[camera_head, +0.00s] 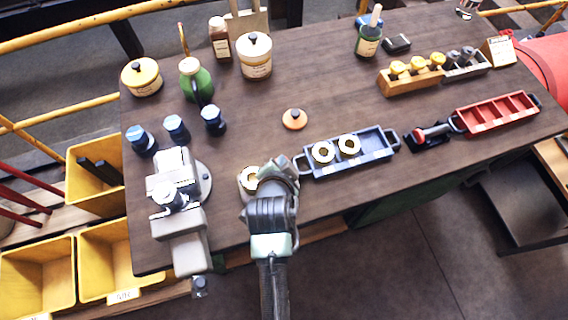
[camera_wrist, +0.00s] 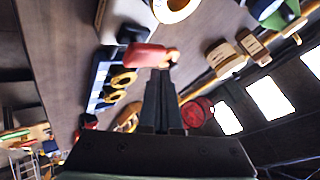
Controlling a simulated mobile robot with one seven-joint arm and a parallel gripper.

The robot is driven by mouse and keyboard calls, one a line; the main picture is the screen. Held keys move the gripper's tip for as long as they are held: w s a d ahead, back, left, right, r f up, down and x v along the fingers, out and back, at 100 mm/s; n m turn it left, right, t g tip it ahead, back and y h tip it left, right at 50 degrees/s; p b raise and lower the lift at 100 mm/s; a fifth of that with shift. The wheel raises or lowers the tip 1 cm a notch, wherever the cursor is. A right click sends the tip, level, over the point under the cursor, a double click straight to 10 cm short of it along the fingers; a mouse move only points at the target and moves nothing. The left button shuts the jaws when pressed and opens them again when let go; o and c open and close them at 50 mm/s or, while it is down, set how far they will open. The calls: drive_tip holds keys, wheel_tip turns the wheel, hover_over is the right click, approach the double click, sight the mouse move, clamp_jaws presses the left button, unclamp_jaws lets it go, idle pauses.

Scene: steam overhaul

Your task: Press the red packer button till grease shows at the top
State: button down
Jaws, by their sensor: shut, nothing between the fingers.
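In the wrist view the red button (camera_wrist: 146,55) lies right at the tips of my gripper (camera_wrist: 161,72), beside a dark block. The fingers are shut and empty. They overlap the button's near edge; I cannot tell whether they press it. A pale round cup with a gold ring (camera_wrist: 174,6) is cut off at the top edge. In the head view the cup (camera_head: 248,178) stands just left of my gripper (camera_head: 281,168); the button there is hidden behind my gripper. I cannot make out grease on top of the ring.
A blue tray (camera_head: 372,156) with two rings is right of my gripper. A grey vise (camera_head: 180,215) stands close on the left. An orange lid with a black knob (camera_head: 294,119) lies behind. A red-handled tool (camera_head: 432,133) and a red tray (camera_head: 497,113) are farther right.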

drive_tip(key=shift+f, duration=0.1)
drive_tip(key=shift+f, duration=0.35)
drive_tip(key=shift+s+f+b, duration=0.15)
drive_tip(key=shift+f+b, duration=0.9)
drive_tip(key=shift+f, duration=0.15)
idle(1.2)
drive_tip(key=shift+r, duration=0.1)
drive_tip(key=shift+r+p, duration=1.3)
drive_tip(key=shift+r, duration=0.1)
wheel_tip(320, 180, up, 5)
drive_tip(key=p, duration=0.4)
drive_tip(key=shift+r+p, duration=0.1)
drive_tip(key=shift+p, duration=0.2)
idle(0.7)
